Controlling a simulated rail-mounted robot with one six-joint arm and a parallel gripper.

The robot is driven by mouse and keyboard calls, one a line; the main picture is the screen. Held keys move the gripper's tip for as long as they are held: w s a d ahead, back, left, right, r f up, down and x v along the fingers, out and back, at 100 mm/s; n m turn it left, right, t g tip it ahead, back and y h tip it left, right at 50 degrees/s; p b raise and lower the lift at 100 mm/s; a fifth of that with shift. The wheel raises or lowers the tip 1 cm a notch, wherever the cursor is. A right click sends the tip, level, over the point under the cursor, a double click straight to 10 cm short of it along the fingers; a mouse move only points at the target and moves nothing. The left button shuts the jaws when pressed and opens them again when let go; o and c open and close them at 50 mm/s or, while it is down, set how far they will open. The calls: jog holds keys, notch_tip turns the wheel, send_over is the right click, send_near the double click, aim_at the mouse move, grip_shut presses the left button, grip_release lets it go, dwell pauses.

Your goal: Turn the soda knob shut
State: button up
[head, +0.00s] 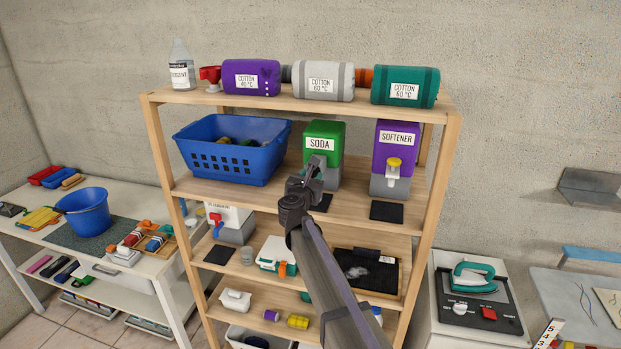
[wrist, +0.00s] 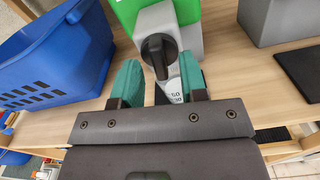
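The soda dispenser (head: 324,146) is a green box with a white SODA label and a grey base on the upper shelf. In the wrist view its green body (wrist: 125,12) and a round black knob (wrist: 159,49) on a grey spout show. The knob has a raised grip bar; I cannot tell its exact setting. My gripper (wrist: 160,80) is open, its two teal fingers apart, with the knob just beyond and between them. In the head view my gripper (head: 309,175) is in front of the dispenser and hides its knob.
A blue basket (head: 225,168) stands close on the left. A purple softener dispenser (head: 398,140) with a yellow knob stands on the right. Dark mats (head: 387,211) lie before the dispensers. The shelf board above carries rolled cotton bundles (head: 323,80). Bare shelf shows between the dispensers.

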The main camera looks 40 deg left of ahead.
jog(key=shift+w+a, duration=0.15)
jog(key=shift+w, duration=0.1)
grip_shut()
jog(key=shift+n, duration=1)
grip_release()
jog(key=v, duration=1.1)
